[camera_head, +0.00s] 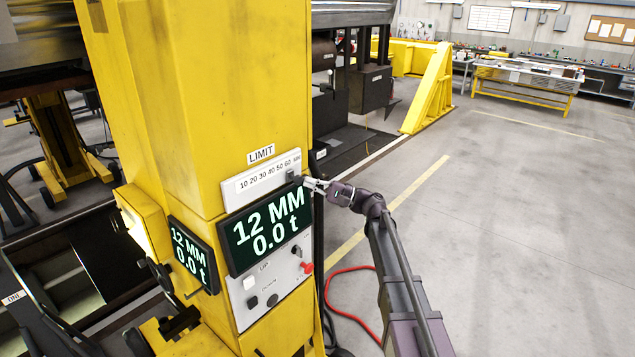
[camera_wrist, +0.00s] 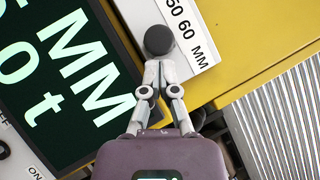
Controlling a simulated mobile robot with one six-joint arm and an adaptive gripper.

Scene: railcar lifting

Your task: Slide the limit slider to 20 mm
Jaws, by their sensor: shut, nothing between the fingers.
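The limit slider's dark round knob (camera_head: 291,176) sits at the right part of the white LIMIT scale (camera_head: 236,187), close to the 60 mark. The scale carries numbers from 10 to 60 and MM. In the wrist view the knob (camera_wrist: 158,40) is just beyond my fingertips, beside the 50 and 60 marks (camera_wrist: 185,28). My gripper (camera_head: 308,183) is shut, its two fingers together (camera_wrist: 158,68), with nothing between them. The fingertips are at or very near the knob; I cannot tell whether they touch. The slot under the knob is mostly hidden.
A dark display (camera_head: 265,228) below the scale reads 12 MM and 0.0 t; a second one (camera_head: 190,255) shows the same. Below are buttons and a red knob (camera_head: 307,267). All are on a yellow column (camera_head: 200,100). Open floor (camera_head: 500,220) lies right; a red cable (camera_head: 345,270) crosses it.

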